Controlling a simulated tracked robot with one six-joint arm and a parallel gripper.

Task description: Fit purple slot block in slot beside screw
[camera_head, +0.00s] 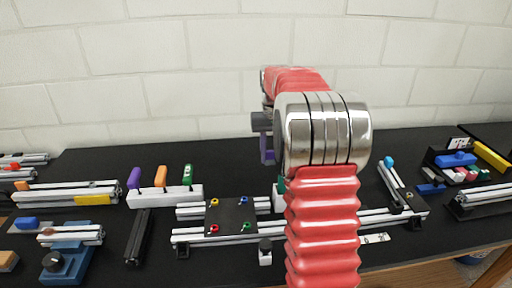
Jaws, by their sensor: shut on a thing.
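My gripper (264,139) is partly hidden behind my arm's silver joint. It points down above the far side of the extrusion frame and is shut on a small purple block (267,156), of which only part shows. The block is held in the air, apart from the frame. The silver extrusion frame (200,237) has long slotted rails and a black plate (230,215). Yellow (214,202), blue (243,200), red (213,228) and green (246,225) screw-like pieces sit at the plate's corners. My arm hides the frame's middle.
A white holder (165,198) at left carries purple (134,177), orange (160,176) and green (187,174) upright pieces. A dark bar (138,237) lies in front of it. Other extrusions with a yellow block (93,199) stand further left. A parts tray (455,160) is at right.

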